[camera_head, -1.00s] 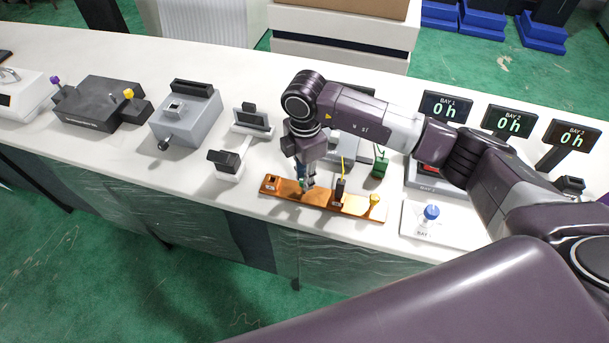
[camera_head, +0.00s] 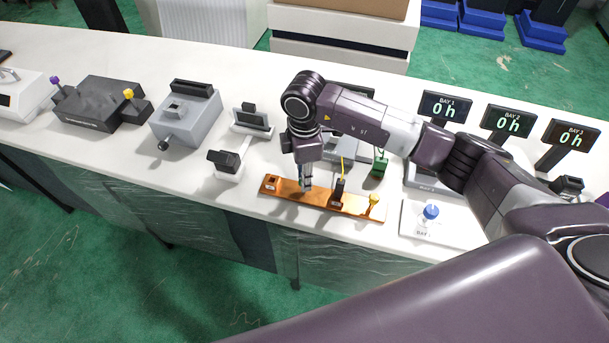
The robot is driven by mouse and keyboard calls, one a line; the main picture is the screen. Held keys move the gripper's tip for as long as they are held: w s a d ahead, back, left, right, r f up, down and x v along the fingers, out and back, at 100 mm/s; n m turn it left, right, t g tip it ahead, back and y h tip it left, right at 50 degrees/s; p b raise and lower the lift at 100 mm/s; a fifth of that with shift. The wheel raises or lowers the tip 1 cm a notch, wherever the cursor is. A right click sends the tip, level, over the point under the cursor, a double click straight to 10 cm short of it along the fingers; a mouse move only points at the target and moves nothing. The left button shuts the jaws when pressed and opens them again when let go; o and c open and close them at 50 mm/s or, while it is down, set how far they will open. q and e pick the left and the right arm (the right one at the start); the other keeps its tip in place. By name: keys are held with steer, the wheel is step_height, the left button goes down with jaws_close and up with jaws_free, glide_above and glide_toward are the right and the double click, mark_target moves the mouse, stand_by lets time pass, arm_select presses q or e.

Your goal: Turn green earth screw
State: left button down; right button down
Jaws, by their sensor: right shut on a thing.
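My right gripper (camera_head: 305,184) points down onto a copper bar (camera_head: 326,204) on the white bench. It is shut, its fingertips at the left half of the bar, on what seems to be the green earth screw; the fingers hide the screw. On the same bar stand a dark post (camera_head: 338,192) with a yellow wire and a yellow knob (camera_head: 374,200) at the right end. My left gripper is not in view.
A green block (camera_head: 380,163) with a wire stands behind the bar. A white plate with a blue knob (camera_head: 431,211) is to the right. A white stand (camera_head: 228,166) and a grey box (camera_head: 186,118) are to the left. Bay displays (camera_head: 508,122) stand at the back right.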

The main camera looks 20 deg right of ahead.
steer(key=c, duration=1.7)
jaws_free()
steer(key=shift+c, duration=0.2)
step_height(320, 180, up, 12)
